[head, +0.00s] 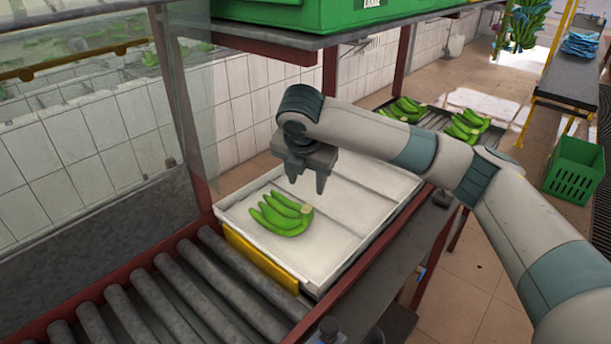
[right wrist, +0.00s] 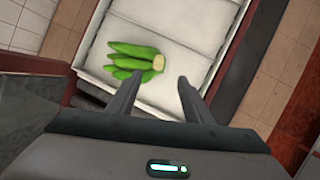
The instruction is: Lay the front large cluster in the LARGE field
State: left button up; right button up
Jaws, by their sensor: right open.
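A green banana cluster (head: 281,213) with a pale cut crown lies on the white tray (head: 345,250), in its near left part. It also shows in the right wrist view (right wrist: 135,58), ahead of the fingers. My right gripper (head: 307,183) is open and empty, pointing down above the tray, behind and a little above the cluster. Its two fingers (right wrist: 159,82) are apart in the right wrist view, with nothing between them. Low ridges split the tray into fields; I can read no LARGE label. My left gripper is out of view.
A yellow plate (head: 260,258) is on the tray's near edge, beside the roller conveyor (head: 190,293). More clusters (head: 467,125) lie in a tray behind my right arm. One cluster (head: 523,27) hangs at the top right. A green crate (head: 574,169) stands at the right.

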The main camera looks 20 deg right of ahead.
jog(key=shift+b+v, duration=0.3)
jog(key=shift+v, duration=1.8)
jog(key=shift+f, duration=0.1)
